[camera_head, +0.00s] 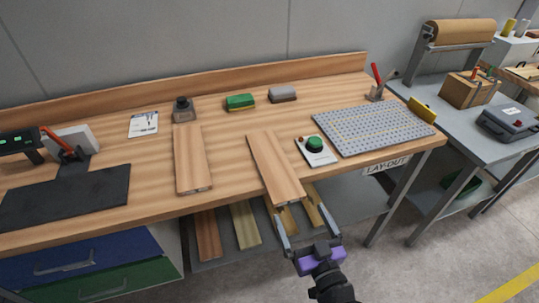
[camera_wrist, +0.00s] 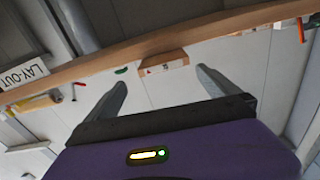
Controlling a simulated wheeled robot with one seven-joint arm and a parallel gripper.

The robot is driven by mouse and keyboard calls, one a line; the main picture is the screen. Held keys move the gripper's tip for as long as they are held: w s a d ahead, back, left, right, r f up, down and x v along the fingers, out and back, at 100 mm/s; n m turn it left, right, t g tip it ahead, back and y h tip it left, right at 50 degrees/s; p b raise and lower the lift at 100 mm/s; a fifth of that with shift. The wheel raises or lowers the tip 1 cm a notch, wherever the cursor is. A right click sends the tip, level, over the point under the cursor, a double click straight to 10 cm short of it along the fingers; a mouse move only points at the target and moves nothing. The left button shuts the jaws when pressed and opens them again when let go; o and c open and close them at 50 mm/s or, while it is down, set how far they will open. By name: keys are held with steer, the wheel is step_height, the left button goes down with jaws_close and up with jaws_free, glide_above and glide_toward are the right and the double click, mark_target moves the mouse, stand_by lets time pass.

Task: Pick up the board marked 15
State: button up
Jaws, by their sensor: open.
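Two light wooden boards lie on the workbench. The left board (camera_head: 191,160) lies near the middle of the bench. The right board (camera_head: 272,166) sticks out a little past the bench's front edge. Its end face (camera_wrist: 172,60) shows in the wrist view with a small label, too small to read surely. My gripper (camera_head: 299,212) is open and empty in front of the right board's end, apart from it. In the wrist view my gripper's fingers (camera_wrist: 163,82) stand to either side of that end, short of it.
The bench's front edge (camera_wrist: 85,68) crosses the wrist view. Several boards (camera_head: 245,225) lie on the shelf below.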

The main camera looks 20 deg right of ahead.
glide_toward(281, 180)
steer(key=shift+w+d+r+p, duration=0.1)
steer(key=shift+w+r+p, duration=0.05)
steer(key=shift+w+r, duration=0.4)
steer(key=shift+w+d+r+p, duration=0.15)
steer(key=shift+w+r, duration=0.25)
steer(key=shift+r, duration=0.3)
steer(key=shift+w+a+f, duration=0.1)
steer(key=shift+f, duration=0.8)
steer(key=shift+w+f+n, duration=0.25)
steer(key=shift+f+n, duration=0.15)
steer(key=shift+w+b, duration=0.3)
steer(key=shift+w, duration=3.45)
steer(key=c, duration=1.7)
steer(key=shift+r, duration=0.1)
